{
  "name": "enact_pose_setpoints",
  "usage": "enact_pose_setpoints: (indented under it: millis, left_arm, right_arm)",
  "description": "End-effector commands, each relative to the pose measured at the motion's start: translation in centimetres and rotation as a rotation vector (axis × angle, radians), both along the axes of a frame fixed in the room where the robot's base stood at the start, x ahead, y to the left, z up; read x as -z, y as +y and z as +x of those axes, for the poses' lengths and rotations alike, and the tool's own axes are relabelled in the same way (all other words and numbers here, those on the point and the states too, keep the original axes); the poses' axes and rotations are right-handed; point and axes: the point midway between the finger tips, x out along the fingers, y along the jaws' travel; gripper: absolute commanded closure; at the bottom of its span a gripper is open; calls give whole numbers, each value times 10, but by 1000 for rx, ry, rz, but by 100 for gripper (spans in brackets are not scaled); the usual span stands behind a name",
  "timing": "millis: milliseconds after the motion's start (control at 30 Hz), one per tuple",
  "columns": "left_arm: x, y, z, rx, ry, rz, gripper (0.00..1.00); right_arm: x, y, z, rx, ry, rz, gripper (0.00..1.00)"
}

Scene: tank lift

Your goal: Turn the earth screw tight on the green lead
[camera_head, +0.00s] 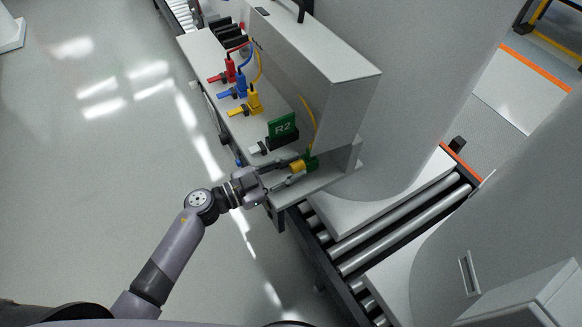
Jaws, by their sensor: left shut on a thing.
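The earth screw shows as a small yellow knob (297,166) near the front end of the grey bench. A small green piece (312,162), which looks like the end of the green lead, sits right behind it. My left gripper (290,173) reaches in from the left and is shut on the yellow knob; its fingers hide part of it. How tightly the screw sits against the green piece cannot be told at this size. My right gripper is not in view.
A green R2 sign (283,127) stands just behind my gripper. Red (229,70), blue (240,87) and yellow (253,101) connectors line the bench further back. A grey box (330,70) rises beside them. A roller conveyor (400,235) lies right; floor at left is clear.

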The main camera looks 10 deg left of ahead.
Motion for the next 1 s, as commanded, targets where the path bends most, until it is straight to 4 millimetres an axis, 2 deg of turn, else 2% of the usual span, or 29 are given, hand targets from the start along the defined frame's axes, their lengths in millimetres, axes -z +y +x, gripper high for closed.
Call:
enact_pose_setpoints:
  millis: [200,467,500,767,1000]
  left_arm:
    - [0,0,0,0,-78,59,100]
    - [1,1,0,-1,-81,62,100]
    - [1,1,0,-1,-81,62,74]
    - [0,0,0,-1,-82,61,57]
    - [0,0,0,-1,-82,61,56]
  right_arm:
    - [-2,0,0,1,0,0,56]
    - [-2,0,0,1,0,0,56]
    - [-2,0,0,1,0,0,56]
    - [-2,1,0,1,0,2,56]
    - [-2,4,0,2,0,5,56]
